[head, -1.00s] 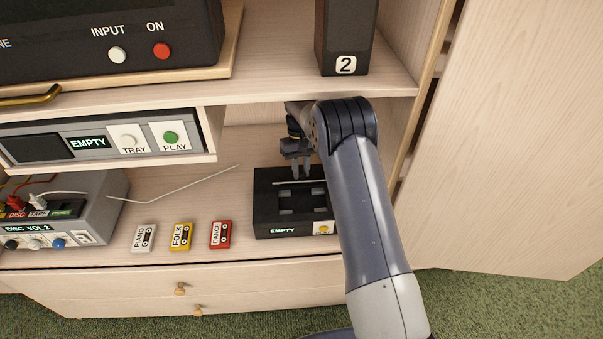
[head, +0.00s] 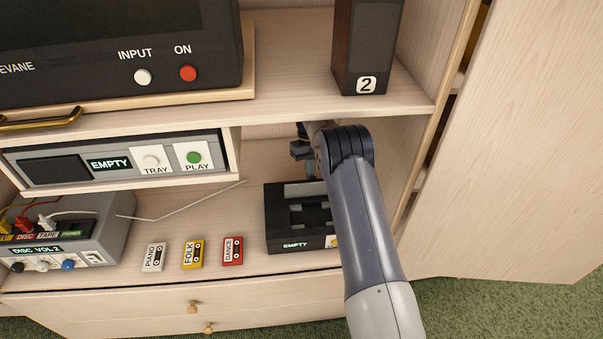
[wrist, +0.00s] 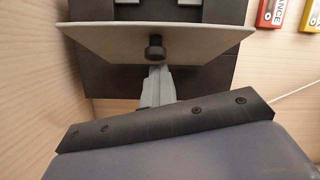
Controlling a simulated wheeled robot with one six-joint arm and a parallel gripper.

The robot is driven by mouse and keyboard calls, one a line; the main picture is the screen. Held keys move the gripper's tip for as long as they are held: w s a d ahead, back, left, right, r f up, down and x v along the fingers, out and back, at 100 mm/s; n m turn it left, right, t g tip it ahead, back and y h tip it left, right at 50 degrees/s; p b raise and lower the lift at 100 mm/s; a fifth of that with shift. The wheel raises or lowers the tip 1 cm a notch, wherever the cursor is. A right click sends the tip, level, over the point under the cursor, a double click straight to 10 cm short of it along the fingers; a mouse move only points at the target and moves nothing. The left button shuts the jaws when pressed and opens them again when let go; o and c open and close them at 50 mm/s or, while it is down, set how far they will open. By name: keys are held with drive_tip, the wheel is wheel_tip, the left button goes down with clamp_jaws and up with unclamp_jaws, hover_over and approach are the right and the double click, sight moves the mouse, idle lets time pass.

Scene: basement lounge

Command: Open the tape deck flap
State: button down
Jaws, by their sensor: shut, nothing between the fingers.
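The black tape deck (head: 285,218) stands on the lower shelf, its display reading "EMPTY". Its light grey flap (head: 306,189) shows as a pale panel along the rear of its top, raised from the deck at an angle that is hard to tell. In the wrist view the flap (wrist: 105,42) sticks out over the dark deck (wrist: 85,80), with a dark round knob (wrist: 155,47) at its middle. My gripper (head: 311,172) is behind the deck, shut and empty. Its fingertips (wrist: 155,72) are close to the knob; contact is unclear. My arm hides the deck's right side.
Piano, folk and dance cassettes (head: 193,254) lie left of the deck. A grey switch box (head: 95,225) with cables is farther left. The upper shelf edge (head: 330,110) and speaker 2 (head: 367,45) are above; the cabinet's side wall is close on the right.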

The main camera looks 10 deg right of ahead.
drive_tip(key=c, duration=2.1)
unclamp_jaws()
drive_tip(key=shift+d+f, duration=0.1)
drive_tip(key=shift+d, duration=0.35)
drive_tip(key=shift+o, duration=0.7)
drive_tip(key=shift+d, duration=0.15)
drive_tip(key=o, duration=0.7)
drive_tip(key=shift+a, duration=0.3)
drive_tip(key=shift+c, duration=0.2)
drive_tip(key=shift+r, duration=0.2)
drive_tip(key=v, duration=0.7)
drive_tip(key=shift+r, duration=0.15)
drive_tip(key=shift+c, duration=0.4)
